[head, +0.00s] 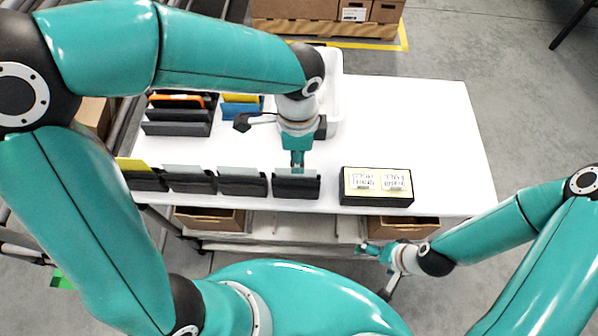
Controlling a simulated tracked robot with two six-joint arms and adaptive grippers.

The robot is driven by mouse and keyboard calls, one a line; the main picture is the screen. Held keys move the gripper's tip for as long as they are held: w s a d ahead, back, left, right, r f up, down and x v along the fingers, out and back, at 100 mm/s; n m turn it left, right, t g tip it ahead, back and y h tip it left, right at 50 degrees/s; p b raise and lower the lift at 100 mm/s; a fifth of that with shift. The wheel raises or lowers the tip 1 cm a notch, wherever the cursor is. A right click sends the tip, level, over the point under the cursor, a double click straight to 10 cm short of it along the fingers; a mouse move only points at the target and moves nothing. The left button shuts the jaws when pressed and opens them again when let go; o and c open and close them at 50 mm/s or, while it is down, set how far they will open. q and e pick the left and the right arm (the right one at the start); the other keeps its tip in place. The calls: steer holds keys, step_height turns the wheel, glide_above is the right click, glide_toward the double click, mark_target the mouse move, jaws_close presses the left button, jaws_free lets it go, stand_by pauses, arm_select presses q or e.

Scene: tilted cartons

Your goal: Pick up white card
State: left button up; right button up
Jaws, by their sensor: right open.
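Several black card holders stand in a row along the table's front edge. A pale whitish card stands upright in each of three of them: the left one (183,169), the middle one (238,171) and the right one (310,173). My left gripper (297,165) points down at the top edge of the right card, above its black holder (297,187). Its fingers look close together, but I cannot tell whether they grip the card. My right gripper (372,249) is open and empty, low in front of the table, away from the cards.
A yellow card (130,164) stands in the leftmost holder. A black tray (376,199) with two printed white labels on yellow lies to the right. Dark racks (178,128) and a white bin (333,92) are further back. The white table's right side (430,125) is clear.

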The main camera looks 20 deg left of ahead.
mark_target(281, 173)
arm_select(q)
steer(key=f, duration=0.5)
steer(key=shift+a+f, duration=0.1)
steer(key=shift+a, duration=0.1)
jaws_close()
